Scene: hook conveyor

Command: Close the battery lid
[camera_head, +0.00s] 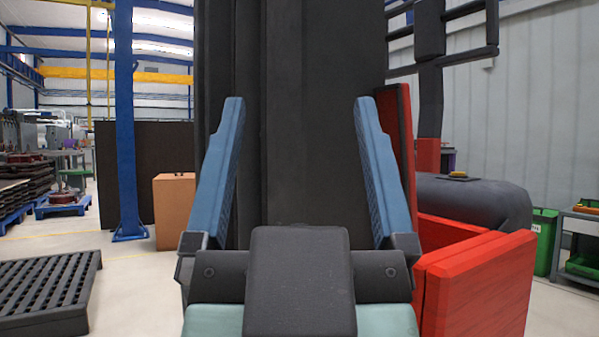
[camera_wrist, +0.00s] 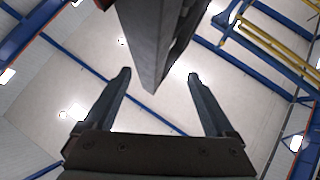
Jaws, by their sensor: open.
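My gripper (camera_head: 300,100) points upward with its two blue fingers wide apart and nothing gripped between them. It also shows in the wrist view (camera_wrist: 159,76). A tall dark panel-like body (camera_head: 315,150) stands behind the fingers in the head view and fills the middle. In the wrist view a dark edged slab (camera_wrist: 150,40) comes down from the top towards the space between the fingertips. Red machine parts (camera_head: 480,285) lie to the right, with a thin upright red panel (camera_head: 405,150) beside the right finger. I cannot tell which part is the battery lid.
A dark rounded body (camera_head: 475,200) sits behind the red parts. A black slatted pallet (camera_head: 45,290) lies at lower left. A blue post (camera_head: 126,120) and an orange-brown box (camera_head: 174,210) stand left.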

